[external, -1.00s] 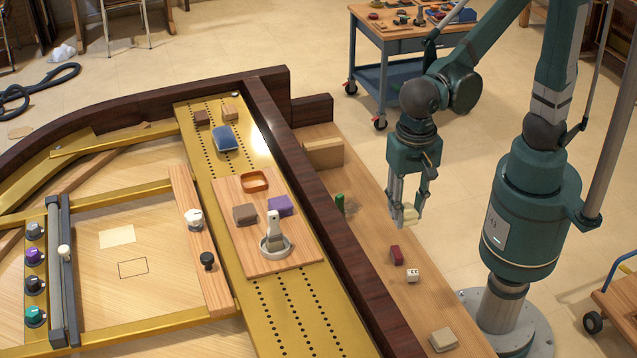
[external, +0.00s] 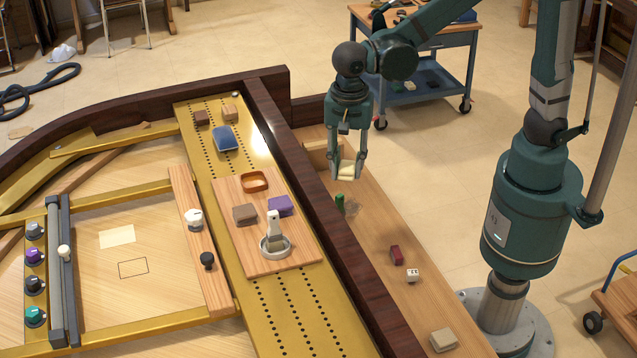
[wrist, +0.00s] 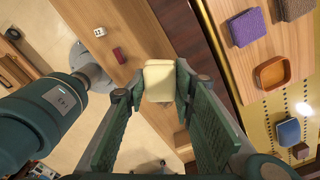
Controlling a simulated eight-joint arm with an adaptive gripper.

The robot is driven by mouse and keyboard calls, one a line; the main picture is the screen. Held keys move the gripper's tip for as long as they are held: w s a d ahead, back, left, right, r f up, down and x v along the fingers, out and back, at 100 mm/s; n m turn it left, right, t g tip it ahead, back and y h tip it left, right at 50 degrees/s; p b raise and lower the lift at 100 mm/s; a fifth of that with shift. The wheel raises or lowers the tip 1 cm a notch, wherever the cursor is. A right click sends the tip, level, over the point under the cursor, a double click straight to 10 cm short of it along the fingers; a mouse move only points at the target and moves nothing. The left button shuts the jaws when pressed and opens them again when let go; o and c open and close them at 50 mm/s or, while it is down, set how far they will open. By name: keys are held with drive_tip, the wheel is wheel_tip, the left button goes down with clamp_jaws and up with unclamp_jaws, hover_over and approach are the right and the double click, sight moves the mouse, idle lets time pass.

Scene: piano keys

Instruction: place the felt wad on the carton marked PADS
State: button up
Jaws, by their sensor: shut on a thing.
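My gripper (external: 347,174) is shut on a cream block, the felt wad (external: 346,168), and holds it above the far part of the wooden side shelf. In the wrist view the wad (wrist: 159,82) sits between the two fingertips. A tan box (external: 314,152) stands at the far end of the shelf, partly hidden behind my gripper; it may be the carton marked PADS, but no lettering is readable. The gripper is just right of it in the external view, and I cannot tell the height gap. A green piece (external: 340,203) stands on the shelf just below the gripper.
A dark wooden rim (external: 318,213) runs along the shelf's left side. A red block (external: 396,255), a white die (external: 413,275) and a beige block (external: 443,339) lie nearer on the shelf. A wooden board (external: 250,220) with small items lies left of the rim.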

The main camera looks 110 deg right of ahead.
drive_tip(key=d+m, duration=0.3)
drive_tip(key=d, duration=0.9)
drive_tip(key=m+p, duration=0.3)
drive_tip(key=m, duration=0.6)
hover_over(323, 145)
wheel_tip(323, 145, down, 12)
drive_tip(key=shift+r, duration=0.2)
drive_tip(key=shift+f+b, duration=0.55)
drive_tip(key=shift+f, duration=2.6)
drive_tip(key=shift+f+b, duration=0.3)
drive_tip(key=shift+f, duration=1.55)
